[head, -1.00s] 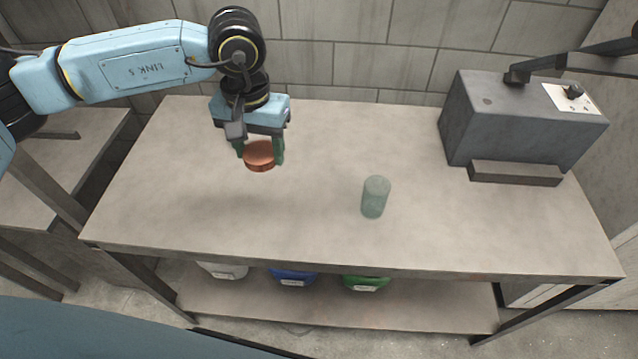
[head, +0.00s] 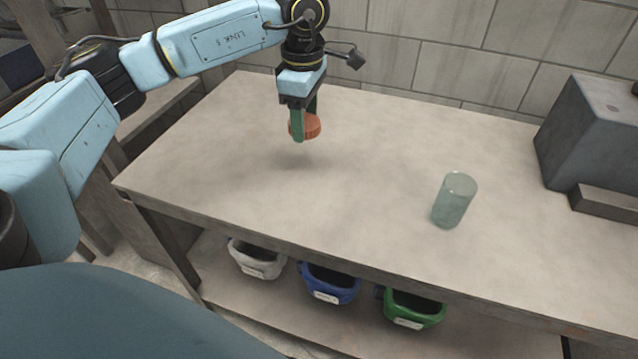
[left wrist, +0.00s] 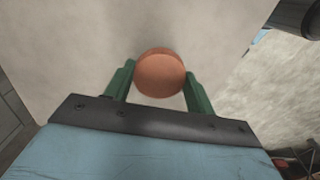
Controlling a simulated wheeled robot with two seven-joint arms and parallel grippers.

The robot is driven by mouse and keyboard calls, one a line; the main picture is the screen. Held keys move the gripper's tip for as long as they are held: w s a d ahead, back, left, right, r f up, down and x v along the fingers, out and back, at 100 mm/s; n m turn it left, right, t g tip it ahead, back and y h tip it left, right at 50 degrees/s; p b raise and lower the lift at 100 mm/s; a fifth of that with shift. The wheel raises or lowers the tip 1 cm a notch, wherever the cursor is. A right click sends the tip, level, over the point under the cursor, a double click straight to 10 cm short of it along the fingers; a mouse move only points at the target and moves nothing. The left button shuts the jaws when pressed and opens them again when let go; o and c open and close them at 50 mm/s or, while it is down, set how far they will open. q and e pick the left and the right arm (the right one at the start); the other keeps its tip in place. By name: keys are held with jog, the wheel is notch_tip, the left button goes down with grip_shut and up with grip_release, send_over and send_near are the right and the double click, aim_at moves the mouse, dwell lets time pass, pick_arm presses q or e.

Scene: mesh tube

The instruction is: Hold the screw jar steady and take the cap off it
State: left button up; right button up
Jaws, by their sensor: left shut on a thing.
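The screw jar (head: 454,201) is a pale green, translucent cylinder. It stands upright and open at the top on the table, right of centre in the head view. The cap (head: 311,127) is a copper-orange disc, apart from the jar. My left gripper (head: 304,128) is shut on the cap and holds it above the table, to the left of the jar. In the left wrist view the cap (left wrist: 160,74) sits between the two green fingers. My right gripper is not in view.
The table (head: 360,160) is clear between cap and jar. A grey metal box (head: 592,135) stands at the right. A white bin (head: 256,260), a blue bin (head: 331,284) and a green bin (head: 412,309) stand on the shelf below the table's front edge.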

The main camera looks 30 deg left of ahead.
pick_arm(q)
jog(key=b, duration=0.1)
send_over(307, 169)
jog(key=shift+n, duration=0.3)
notch_tip(307, 169, down, 6)
jog(key=shift+a+r, duration=0.1)
jog(key=shift+r, duration=0.1)
notch_tip(307, 169, down, 4)
jog(key=shift+r+b, duration=0.1)
jog(key=shift+b, duration=0.55)
jog(key=shift+f, duration=0.3)
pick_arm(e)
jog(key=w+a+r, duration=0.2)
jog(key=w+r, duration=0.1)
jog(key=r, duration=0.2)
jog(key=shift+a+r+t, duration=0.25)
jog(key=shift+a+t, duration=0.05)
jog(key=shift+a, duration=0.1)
pick_arm(q)
jog(key=shift+f, duration=0.1)
jog(key=shift+f, duration=0.1)
jog(key=o, duration=1.1)
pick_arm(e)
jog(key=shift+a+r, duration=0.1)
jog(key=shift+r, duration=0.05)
